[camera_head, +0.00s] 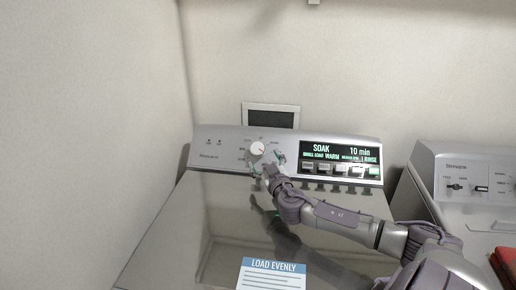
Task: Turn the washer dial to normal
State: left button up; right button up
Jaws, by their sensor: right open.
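The washer (160,235) stands in front of me, with a sloped control panel at its back. The white round dial (257,148) is left of the panel's middle, with small markings around it, too small to read. The lit display (340,152) reads SOAK, 10 min, SMALL LOAD, WARM and 1 RINSE. My right gripper (266,162) is open at the dial's lower right, with one finger below the dial and one to its right. I cannot tell whether a finger touches the dial. My left gripper is out of view.
A row of buttons (340,170) lies under the display. A second machine (450,178) with knobs stands at the right, with a red item (506,262) on it. A label (271,275) lies on the glossy lid. Walls close in at the left and back.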

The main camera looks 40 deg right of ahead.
aim_at(260, 152)
jog(key=p+x, duration=0.1)
jog(key=x, duration=0.4)
jog(key=shift+w+d+r, duration=0.1)
jog(key=shift+w+r, duration=0.05)
jog(key=shift+w, duration=0.05)
jog(key=shift+x, duration=0.85)
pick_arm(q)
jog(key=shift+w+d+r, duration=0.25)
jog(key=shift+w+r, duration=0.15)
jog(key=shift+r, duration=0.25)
pick_arm(e)
jog(key=c, duration=1.2)
jog(key=shift+n+y, duration=0.4)
jog(key=shift+y, duration=0.1)
